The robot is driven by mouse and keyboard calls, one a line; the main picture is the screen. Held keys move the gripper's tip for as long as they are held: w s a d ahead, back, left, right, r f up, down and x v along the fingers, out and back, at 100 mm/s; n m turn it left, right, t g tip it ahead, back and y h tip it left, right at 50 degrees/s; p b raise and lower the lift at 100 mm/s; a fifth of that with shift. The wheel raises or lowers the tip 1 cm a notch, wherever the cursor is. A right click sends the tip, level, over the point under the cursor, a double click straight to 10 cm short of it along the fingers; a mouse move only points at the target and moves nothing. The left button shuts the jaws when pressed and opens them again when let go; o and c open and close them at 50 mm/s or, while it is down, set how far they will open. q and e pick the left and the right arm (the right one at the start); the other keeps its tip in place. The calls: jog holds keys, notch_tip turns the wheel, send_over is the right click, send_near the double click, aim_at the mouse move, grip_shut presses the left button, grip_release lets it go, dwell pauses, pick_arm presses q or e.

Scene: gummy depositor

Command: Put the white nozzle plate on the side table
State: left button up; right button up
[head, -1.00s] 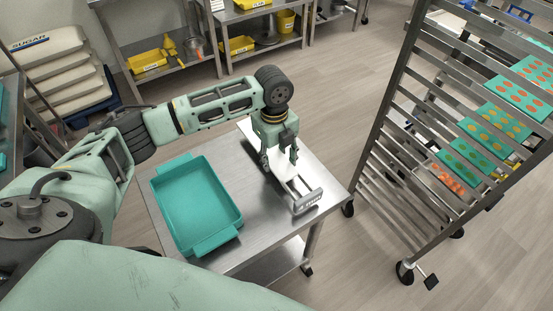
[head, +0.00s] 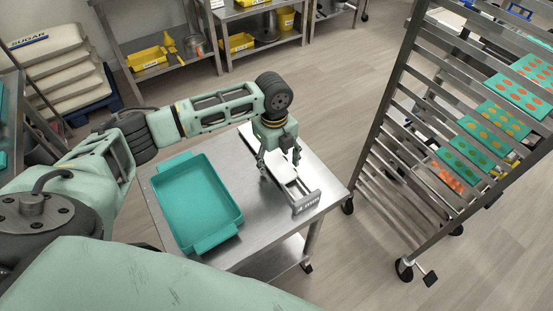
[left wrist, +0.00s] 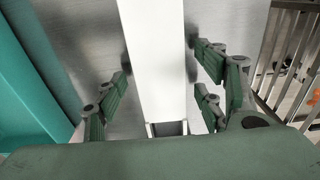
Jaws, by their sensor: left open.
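The white nozzle plate (head: 284,172) lies on the steel side table (head: 262,232), to the right of the teal tray. In the left wrist view the white plate (left wrist: 156,70) runs between the spread fingers (left wrist: 160,75), with a gap on each side. Part of the plate is hidden under the gripper in the head view. My right gripper is not in view.
A teal tray (head: 235,217) fills the left part of the table. A tall rack (head: 392,110) with trays of gummies stands to the right. Shelves with yellow bins (head: 150,60) and sugar sacks (head: 45,48) are behind. Bare tabletop lies in front of the plate.

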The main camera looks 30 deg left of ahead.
aim_at(275, 162)
pick_arm(q)
notch_tip(275, 162, up, 12)
jog(key=b, duration=0.1)
jog(key=shift+a+b, duration=0.3)
jog(key=shift+w+r, duration=0.1)
